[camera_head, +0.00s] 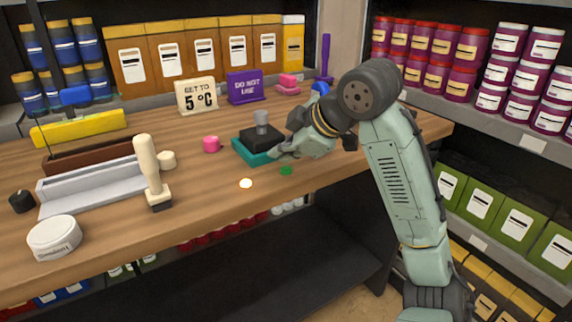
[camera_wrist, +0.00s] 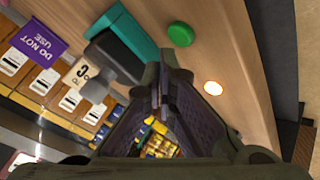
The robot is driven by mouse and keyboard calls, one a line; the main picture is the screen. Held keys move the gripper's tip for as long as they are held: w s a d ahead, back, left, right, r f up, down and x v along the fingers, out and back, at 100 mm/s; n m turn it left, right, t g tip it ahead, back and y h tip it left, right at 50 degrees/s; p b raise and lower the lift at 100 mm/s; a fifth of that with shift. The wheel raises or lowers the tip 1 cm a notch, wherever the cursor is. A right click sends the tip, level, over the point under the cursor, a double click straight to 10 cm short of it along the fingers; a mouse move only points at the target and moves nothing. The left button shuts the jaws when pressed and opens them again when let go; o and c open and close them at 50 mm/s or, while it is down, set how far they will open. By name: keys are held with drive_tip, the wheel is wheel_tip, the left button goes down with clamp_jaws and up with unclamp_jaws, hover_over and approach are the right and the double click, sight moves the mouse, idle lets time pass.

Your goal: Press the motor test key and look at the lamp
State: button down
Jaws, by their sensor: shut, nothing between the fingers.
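A small green round button (camera_head: 286,170), likely the motor test key, lies on the wooden bench in front of the pump; it also shows in the wrist view (camera_wrist: 180,34). A small round lamp (camera_head: 246,183) left of it glows bright whitish with an orange rim, also in the wrist view (camera_wrist: 213,88). The vacuum pump has a teal base (camera_head: 245,155), a black body and a grey cylinder. My gripper (camera_head: 280,152) is shut and empty beside the pump's right front. In the wrist view its fingertips (camera_wrist: 160,78) appear apart from the button; the height gap is unclear.
A pink pot (camera_head: 211,144) stands left of the pump. A wooden-handled stamp (camera_head: 151,175), grey channel (camera_head: 92,184) and white round tin (camera_head: 55,237) are further left. Signs (camera_head: 197,96) stand behind. The bench front around the lamp is clear.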

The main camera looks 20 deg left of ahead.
sight(284, 170)
wheel_tip(284, 170, up, 5)
drive_tip(key=p, duration=0.4)
drive_tip(key=shift+p, duration=0.3)
drive_tip(key=shift+f, duration=0.1)
idle(0.5)
